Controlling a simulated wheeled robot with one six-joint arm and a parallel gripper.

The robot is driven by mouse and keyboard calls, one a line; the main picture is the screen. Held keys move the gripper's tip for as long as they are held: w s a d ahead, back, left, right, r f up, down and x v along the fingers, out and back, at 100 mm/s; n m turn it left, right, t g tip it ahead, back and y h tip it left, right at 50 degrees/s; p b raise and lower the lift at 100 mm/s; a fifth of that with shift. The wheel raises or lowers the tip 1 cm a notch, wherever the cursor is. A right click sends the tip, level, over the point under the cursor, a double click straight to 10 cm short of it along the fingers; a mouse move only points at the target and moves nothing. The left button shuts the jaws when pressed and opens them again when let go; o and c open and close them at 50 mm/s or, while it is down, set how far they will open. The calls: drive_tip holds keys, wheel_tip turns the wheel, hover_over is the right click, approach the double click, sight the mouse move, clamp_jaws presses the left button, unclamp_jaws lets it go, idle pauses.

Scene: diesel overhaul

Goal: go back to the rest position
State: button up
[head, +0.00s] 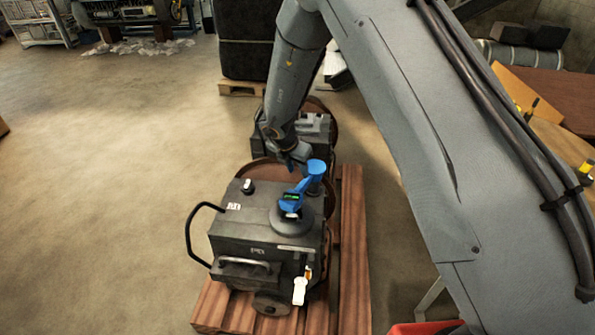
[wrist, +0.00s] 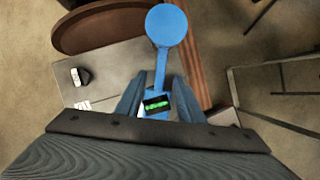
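A blue tool with a round head and a small dark display with green digits (head: 293,201) rests on top of a dark grey boxy machine (head: 235,242), over a dark round part (head: 292,221). The tool also shows in the wrist view (wrist: 167,25), its round head towards the top. My gripper (head: 297,164) hangs just above and behind the tool. In the wrist view its two fingers (wrist: 160,88) stand apart on both sides of the tool's narrow handle, with gaps showing beside it. What lies under the tool's head is partly hidden.
The machine stands on a reddish-brown wooden pallet (head: 354,230). A curved black handle (head: 191,235) juts from its left. A second dark machine (head: 318,125) and brown round parts stand behind it. Open concrete floor (head: 110,200) lies to the left. A wooden table (head: 565,140) is at right.

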drive_tip(key=s+d+r+n+t+y, duration=0.1)
drive_tip(key=s+d+r+n+y, duration=0.15)
drive_tip(key=r+n, duration=0.6)
drive_tip(key=s+d+r+n+t+y, duration=0.1)
drive_tip(key=d+r+n, duration=0.4)
drive_tip(key=n, duration=0.7)
drive_tip(key=s+d+r+n+g, duration=0.1)
drive_tip(key=s+d+n, duration=0.2)
drive_tip(key=s+n, duration=0.4)
drive_tip(key=s+d+n+g+b, duration=0.1)
drive_tip(key=s+d+n+g, duration=0.1)
drive_tip(key=s+d+n, duration=0.2)
drive_tip(key=s+d+r+n+g+h, duration=0.1)
drive_tip(key=s+d+n, duration=0.3)
drive_tip(key=s+n, duration=0.7)
drive_tip(key=s, duration=0.4)
drive_tip(key=shift+s+r+g, duration=0.25)
drive_tip(key=shift+r+g, duration=0.05)
